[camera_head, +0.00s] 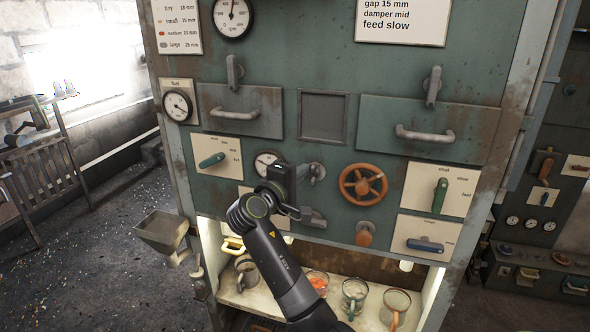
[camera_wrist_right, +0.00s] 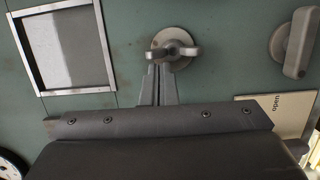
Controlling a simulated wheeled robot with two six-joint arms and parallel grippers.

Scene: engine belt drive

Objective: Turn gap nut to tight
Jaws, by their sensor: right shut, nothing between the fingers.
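A small grey nut with a crossbar on a round base, which I take to be the gap nut, sits on the green panel, left of the orange handwheel; it shows in the head view (camera_head: 316,170) and in the right wrist view (camera_wrist_right: 176,46). Its crossbar lies roughly level in the right wrist view. My right gripper (camera_head: 300,173) is at the nut's left side in the head view. Its fingers (camera_wrist_right: 160,72) are together and empty, with the tips at the nut's base; I cannot tell whether they touch. My left gripper is out of view.
Near the nut are a dark framed window (camera_head: 323,118), a gauge (camera_head: 267,160), a grey lever (camera_head: 313,218) and the orange handwheel (camera_head: 363,185). Drawers with handles are above. A lit shelf below holds several cups. A card (camera_head: 402,20) reads "gap 15 mm".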

